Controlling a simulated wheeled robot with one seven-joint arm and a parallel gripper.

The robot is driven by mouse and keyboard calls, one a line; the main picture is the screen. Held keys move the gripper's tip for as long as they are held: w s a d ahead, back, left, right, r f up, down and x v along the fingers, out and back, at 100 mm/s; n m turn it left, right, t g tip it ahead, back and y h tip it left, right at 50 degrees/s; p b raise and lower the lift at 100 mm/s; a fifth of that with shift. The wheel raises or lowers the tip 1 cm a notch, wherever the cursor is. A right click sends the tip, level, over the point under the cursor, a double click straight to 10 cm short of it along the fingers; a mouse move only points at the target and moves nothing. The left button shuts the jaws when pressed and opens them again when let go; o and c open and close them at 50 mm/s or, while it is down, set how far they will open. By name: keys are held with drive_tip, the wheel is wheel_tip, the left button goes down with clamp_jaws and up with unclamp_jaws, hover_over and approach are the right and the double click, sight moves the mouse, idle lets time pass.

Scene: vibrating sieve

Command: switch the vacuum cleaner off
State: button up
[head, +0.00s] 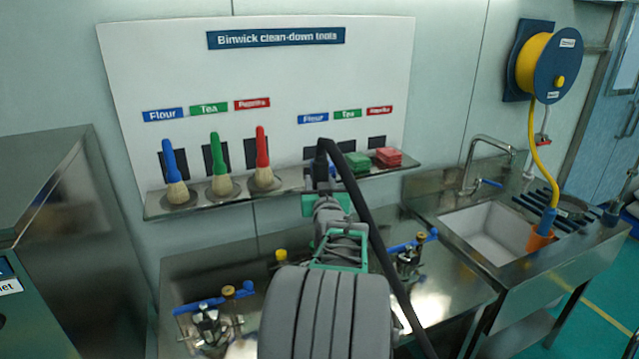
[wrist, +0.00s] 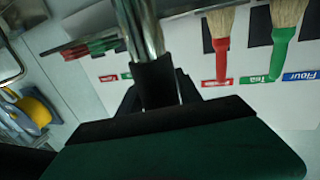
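My gripper (wrist: 157,88) is shut on the dark collar of a shiny metal tube (wrist: 140,30), which looks like a vacuum wand. In the head view my gripper (head: 322,178) is in front of the tool shelf, largely hidden by my arm. A black hose (head: 376,235) runs from the top of the held tool down to the lower right, past my arm. The vacuum cleaner's body and its switch are not visible in either view.
A white tool board (head: 270,75) with a shelf (head: 215,200) holds blue, green and red brushes and green and red pads (head: 388,157). A steel bench below carries blue-handled fittings (head: 205,315). A sink (head: 490,240) and yellow hose reel (head: 540,62) are right; a steel cabinet (head: 60,230) left.

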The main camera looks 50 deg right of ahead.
drive_tip(key=o, duration=0.3)
drive_tip(key=shift+o, duration=0.2)
drive_tip(key=shift+r+p, duration=0.3)
drive_tip(key=b+v, duration=0.4)
drive_tip(key=v, duration=0.8)
drive_tip(key=shift+f, duration=0.1)
drive_tip(key=shift+c, duration=0.2)
